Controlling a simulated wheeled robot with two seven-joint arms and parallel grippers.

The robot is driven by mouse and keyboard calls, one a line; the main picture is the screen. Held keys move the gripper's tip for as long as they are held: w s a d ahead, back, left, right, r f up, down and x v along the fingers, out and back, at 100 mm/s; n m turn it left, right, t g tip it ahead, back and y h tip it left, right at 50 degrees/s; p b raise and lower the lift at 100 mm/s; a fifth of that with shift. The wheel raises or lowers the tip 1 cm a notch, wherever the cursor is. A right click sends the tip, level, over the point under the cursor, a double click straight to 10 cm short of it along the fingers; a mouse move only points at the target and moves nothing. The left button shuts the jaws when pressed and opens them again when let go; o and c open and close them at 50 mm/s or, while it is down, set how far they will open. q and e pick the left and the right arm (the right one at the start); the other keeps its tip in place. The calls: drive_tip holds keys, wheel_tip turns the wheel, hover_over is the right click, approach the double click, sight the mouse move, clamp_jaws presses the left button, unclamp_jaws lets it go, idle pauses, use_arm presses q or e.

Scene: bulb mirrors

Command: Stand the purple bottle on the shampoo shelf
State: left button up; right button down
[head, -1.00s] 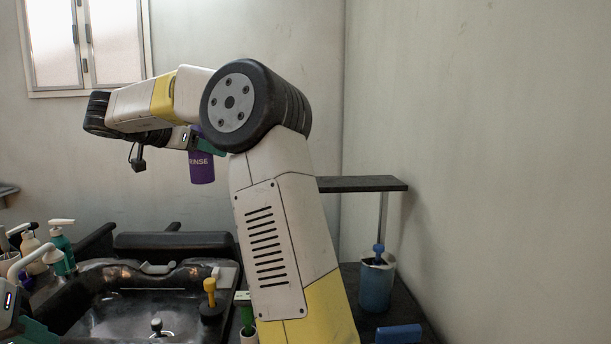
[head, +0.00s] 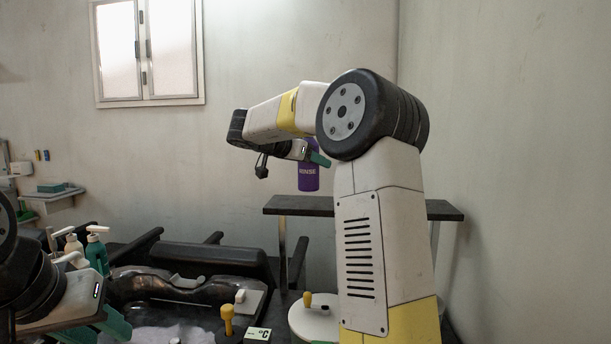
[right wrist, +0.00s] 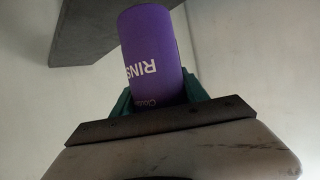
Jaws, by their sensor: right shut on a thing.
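The purple bottle (head: 309,180), with white "RINSE" lettering, hangs upright in my right gripper (head: 318,160). In the right wrist view the bottle (right wrist: 152,50) sits between teal fingers, which are shut on it. A dark flat shelf (head: 285,204), which looks like the shampoo shelf, is just below the bottle in the head view. How far apart they are in depth is unclear. The shelf's dark slab (right wrist: 100,30) also shows behind the bottle in the right wrist view. My left gripper (head: 98,328) is low at left, its teal fingers apart and partly cut off by the frame.
A black wash basin (head: 200,262) fills the lower middle. Pump bottles (head: 96,250) stand at its left. A white round lid (head: 315,318) and a yellow-handled item (head: 227,318) are at the front. My right arm hides the shelf's middle. The visible shelf top looks bare.

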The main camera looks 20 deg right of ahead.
drive_tip(key=d+f, duration=0.3)
drive_tip(key=shift+w+d, duration=0.15)
drive_tip(key=shift+w, duration=0.05)
drive_tip(key=shift+f, duration=0.4)
drive_tip(key=shift+f, duration=0.1)
drive_tip(key=c, duration=0.6)
unclamp_jaws()
drive_tip(key=shift+f, duration=0.1)
